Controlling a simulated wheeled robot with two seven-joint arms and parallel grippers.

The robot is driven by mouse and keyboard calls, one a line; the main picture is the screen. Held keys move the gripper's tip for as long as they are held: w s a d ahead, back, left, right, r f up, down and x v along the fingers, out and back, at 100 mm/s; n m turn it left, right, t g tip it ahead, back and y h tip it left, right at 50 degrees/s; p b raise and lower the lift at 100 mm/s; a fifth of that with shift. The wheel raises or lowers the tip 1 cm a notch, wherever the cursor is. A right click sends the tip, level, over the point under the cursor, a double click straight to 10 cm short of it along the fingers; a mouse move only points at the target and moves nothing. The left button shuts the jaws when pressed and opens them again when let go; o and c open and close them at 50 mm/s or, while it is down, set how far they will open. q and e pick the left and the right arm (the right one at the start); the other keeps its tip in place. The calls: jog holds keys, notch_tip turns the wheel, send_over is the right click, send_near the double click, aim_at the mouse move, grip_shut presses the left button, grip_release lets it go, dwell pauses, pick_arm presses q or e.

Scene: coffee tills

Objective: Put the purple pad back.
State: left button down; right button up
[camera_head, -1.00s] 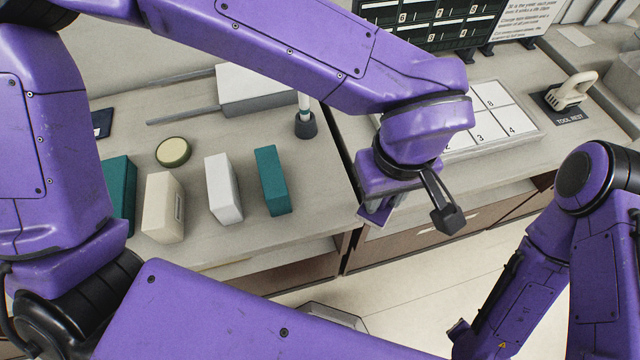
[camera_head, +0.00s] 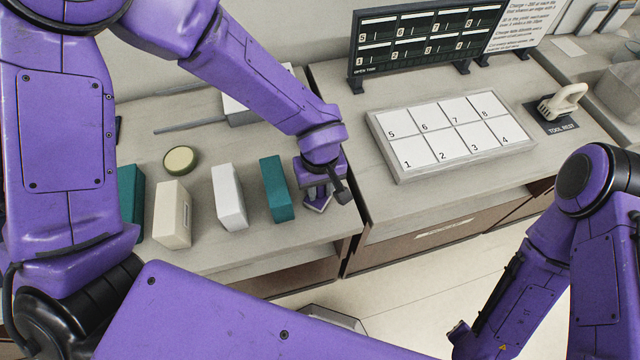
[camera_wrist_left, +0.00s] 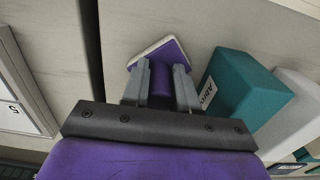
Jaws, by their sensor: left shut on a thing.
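My left gripper (camera_head: 317,196) is shut on the purple pad (camera_head: 318,205) at the right end of the left counter, close to the gap between the counters. In the left wrist view the pad (camera_wrist_left: 160,52) shows a purple face with a pale rim beyond the two grey fingers, with a purple grip part (camera_wrist_left: 160,80) between them. I cannot tell whether the pad touches the counter. A teal block (camera_head: 276,188) stands just left of the gripper; it also shows in the left wrist view (camera_wrist_left: 245,92). My right arm shows at the right, but its gripper is out of sight.
White (camera_head: 229,198), cream (camera_head: 172,214) and teal (camera_head: 131,202) blocks stand further left, with a round tin (camera_head: 181,160) behind. The right counter holds a numbered tray (camera_head: 455,137), a dark numbered board (camera_head: 420,45) and a tool on a rest (camera_head: 562,101).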

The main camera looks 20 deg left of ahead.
pick_arm(q)
jog(key=shift+s, duration=0.25)
jog(key=c, duration=0.9)
grip_release()
jog(key=shift+w+f, duration=0.1)
notch_tip(320, 180, up, 12)
jog(key=shift+r, duration=0.2)
